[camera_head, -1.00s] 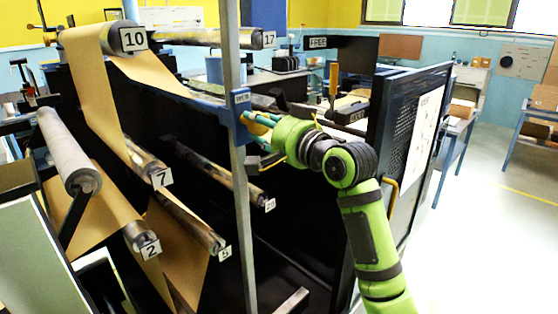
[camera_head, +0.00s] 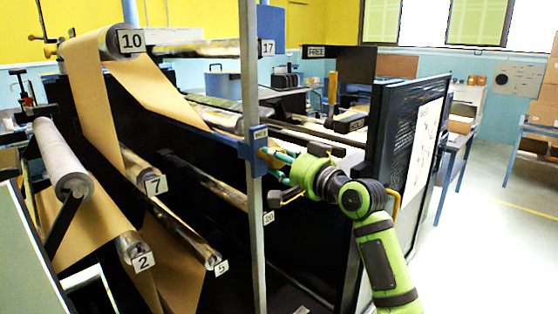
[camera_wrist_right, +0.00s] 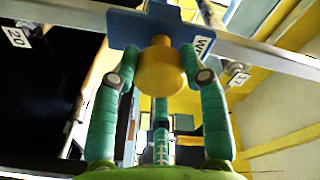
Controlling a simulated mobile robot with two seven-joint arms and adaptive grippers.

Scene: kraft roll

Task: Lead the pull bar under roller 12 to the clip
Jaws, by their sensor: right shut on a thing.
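The pull bar appears to be the blue bar (camera_head: 236,144), with a blue end plate and a small white label, beside the grey upright post. The brown paper web (camera_head: 155,90) runs from roller 10 down towards it. My right gripper (camera_head: 274,158) is shut on the bar's yellow knob (camera_wrist_right: 160,72). In the right wrist view the fingers sit on either side of the knob, below the blue end plate (camera_wrist_right: 125,28). I cannot make out a number 12 on any roller, and I cannot identify the clip. My left gripper is out of view.
Roller 10 (camera_head: 120,40) and roller 17 (camera_head: 215,47) are above. Roller 7 (camera_head: 137,166), roller 5 (camera_head: 190,242) and roller 2 (camera_head: 130,246) are lower left. The grey post (camera_head: 250,90) stands close to my gripper. A dark cabinet panel (camera_head: 385,140) is right of it.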

